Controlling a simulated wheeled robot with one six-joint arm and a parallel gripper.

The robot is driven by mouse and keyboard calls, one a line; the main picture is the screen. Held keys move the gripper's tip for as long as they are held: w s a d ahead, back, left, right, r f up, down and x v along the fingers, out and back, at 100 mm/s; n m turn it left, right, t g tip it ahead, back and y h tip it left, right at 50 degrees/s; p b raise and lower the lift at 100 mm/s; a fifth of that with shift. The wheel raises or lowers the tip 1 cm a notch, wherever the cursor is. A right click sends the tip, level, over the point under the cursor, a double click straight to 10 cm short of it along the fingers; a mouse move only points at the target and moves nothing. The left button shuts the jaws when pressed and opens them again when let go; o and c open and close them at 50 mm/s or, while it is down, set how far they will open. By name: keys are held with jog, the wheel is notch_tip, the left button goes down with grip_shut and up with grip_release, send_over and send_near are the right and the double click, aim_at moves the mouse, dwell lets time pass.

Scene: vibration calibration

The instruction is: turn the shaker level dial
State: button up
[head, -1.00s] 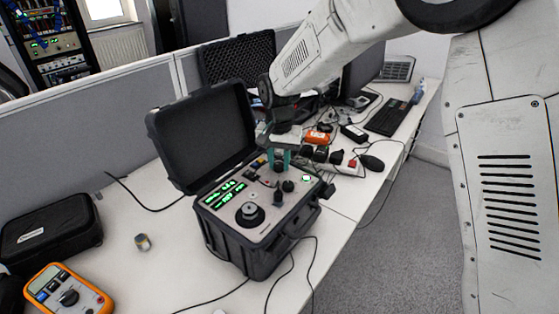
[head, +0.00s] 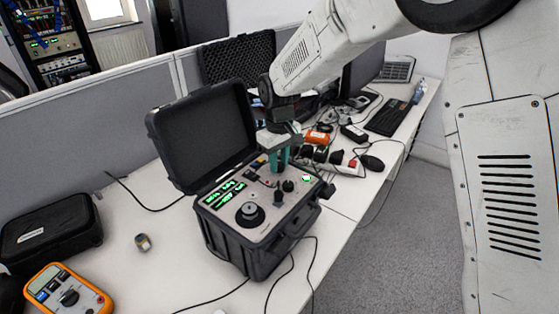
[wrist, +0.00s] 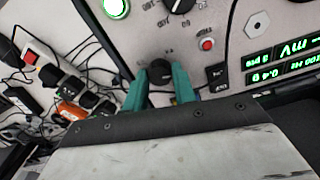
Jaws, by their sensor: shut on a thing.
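The shaker unit (head: 231,232) is an open black case on the table with a grey panel of knobs and green displays. My gripper (head: 278,168) points down at the panel's far edge. In the wrist view my gripper's teal fingers (wrist: 160,82) are shut on a round black dial (wrist: 160,70), one finger on each side. Printed marks surround this dial, but its label is too small to read, so I cannot confirm that it is the shaker level dial. In the head view the fingers mostly hide it.
Another black knob (wrist: 179,4), a red button (wrist: 207,44) and a lit green button (wrist: 117,7) are close by. A large round fixture (head: 250,213) stands on the panel. The raised lid (head: 205,135) is at the back left. Cables and plugs lie to the right.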

aim_at(279, 164)
jog(key=n, duration=0.5)
jog(key=shift+n, duration=0.3)
jog(key=n, duration=0.5)
jog(key=shift+n, duration=0.3)
jog(key=o, duration=1)
notch_tip(279, 164, up, 8)
jog(key=shift+f, duration=0.1)
